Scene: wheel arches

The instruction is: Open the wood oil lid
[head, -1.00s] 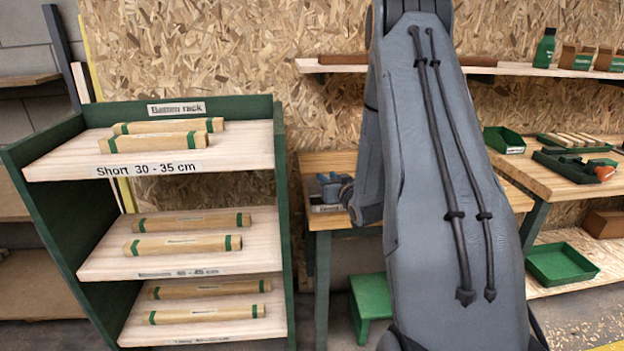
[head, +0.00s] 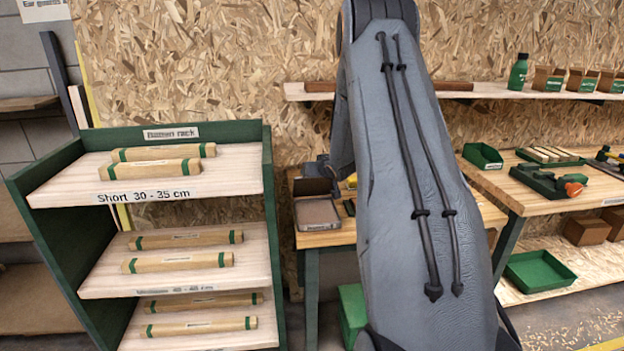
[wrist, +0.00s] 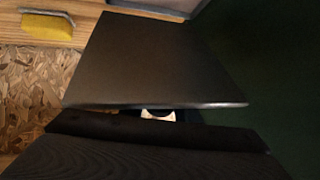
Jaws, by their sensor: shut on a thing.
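The wood oil box (head: 318,213) is a shallow, grey-rimmed container with a brown inside, on the wooden bench left of my arm in the head view. Its dark lid (head: 314,187) stands raised at the back of the box. My gripper (head: 319,166) is at the lid's upper edge, partly hidden behind my own arm. In the wrist view a dark flat panel, seemingly the lid (wrist: 155,58), fills the middle, its bright edge close to my gripper (wrist: 160,113). My gripper is shut on the lid; the exact contact is too dark to see.
A yellow block with a grey handle (wrist: 48,28) lies on the bench, left in the wrist view. The batten rack (head: 172,133) stands left of the bench. A green step (head: 352,312) is below. Another bench with green trays (head: 482,156) is right.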

